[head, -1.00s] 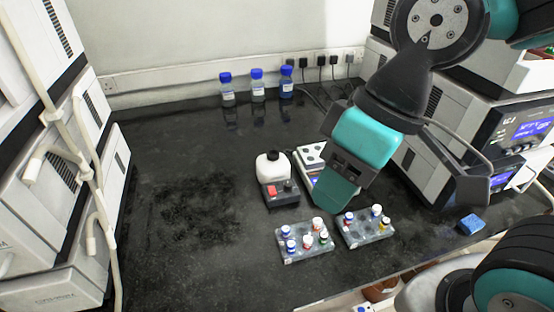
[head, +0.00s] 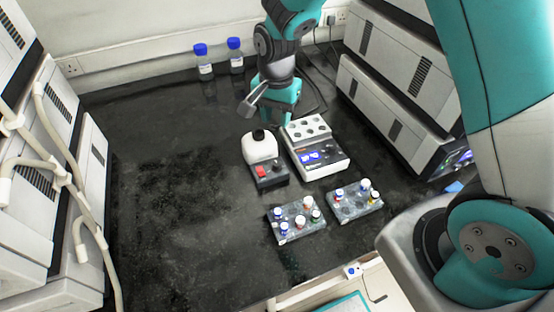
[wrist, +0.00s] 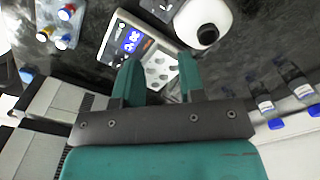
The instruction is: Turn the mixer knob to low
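The mixer (head: 258,148) is a small white unit with a black cup on top and a dark front panel. The panel carries a red switch (head: 261,172) and a small dark knob (head: 277,161); which way the knob points is too small to tell. In the wrist view the mixer (wrist: 212,14) is at the top, with its front panel partly cut off by the frame edge. My gripper (head: 281,108) is behind the mixer and to its right, apart from it. In the wrist view its two teal fingers (wrist: 161,62) are spread, with nothing held.
A white block heater (head: 318,161) with holes and a blue display stands right of the mixer. Two vial racks (head: 298,229) (head: 345,209) stand in front. Blue-capped bottles (head: 204,68) stand at the back wall. Stacked instruments line both sides. The bench left of the mixer is clear.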

